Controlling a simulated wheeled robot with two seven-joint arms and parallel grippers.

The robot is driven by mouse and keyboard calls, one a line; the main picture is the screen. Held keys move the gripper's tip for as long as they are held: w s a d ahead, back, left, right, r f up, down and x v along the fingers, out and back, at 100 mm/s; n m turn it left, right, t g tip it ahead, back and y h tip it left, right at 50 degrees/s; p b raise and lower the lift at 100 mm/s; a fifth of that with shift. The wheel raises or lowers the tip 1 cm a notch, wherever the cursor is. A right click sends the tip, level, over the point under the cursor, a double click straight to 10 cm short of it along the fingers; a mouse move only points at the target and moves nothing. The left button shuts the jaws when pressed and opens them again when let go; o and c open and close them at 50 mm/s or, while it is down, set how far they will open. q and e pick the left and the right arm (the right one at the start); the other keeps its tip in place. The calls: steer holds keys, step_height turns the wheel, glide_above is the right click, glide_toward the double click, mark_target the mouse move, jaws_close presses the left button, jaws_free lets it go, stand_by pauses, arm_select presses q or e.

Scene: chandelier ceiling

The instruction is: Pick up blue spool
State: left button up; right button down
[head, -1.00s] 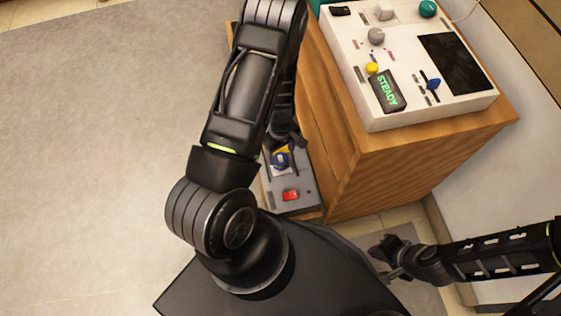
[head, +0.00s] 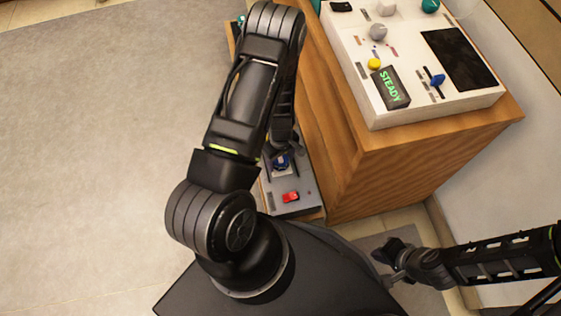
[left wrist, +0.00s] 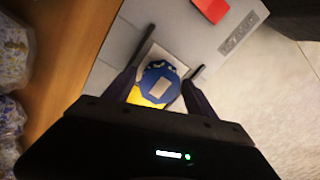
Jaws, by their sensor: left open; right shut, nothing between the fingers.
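The blue spool (head: 281,165) sits on a grey panel (head: 310,203) low beside the wooden cabinet. In the left wrist view the spool (left wrist: 157,85) is a round blue piece with a pale rectangle on top and yellow at its lower left edge. My left gripper (left wrist: 170,58) is open, with one finger on each side of the spool. Whether the fingers touch it cannot be told. In the head view my left gripper (head: 282,148) partly covers the spool. My right gripper (head: 387,256) is shut and empty, away at the lower right.
A red switch (head: 291,197) is on the grey panel near the spool. The wooden cabinet (head: 390,175) rises close on the right and carries a white console (head: 400,110) with knobs and a "STEADY" display. Open floor (head: 90,150) lies to the left.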

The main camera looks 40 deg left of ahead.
arm_select(q)
steer(key=shift+c, duration=0.6)
steer(key=c, duration=1.2)
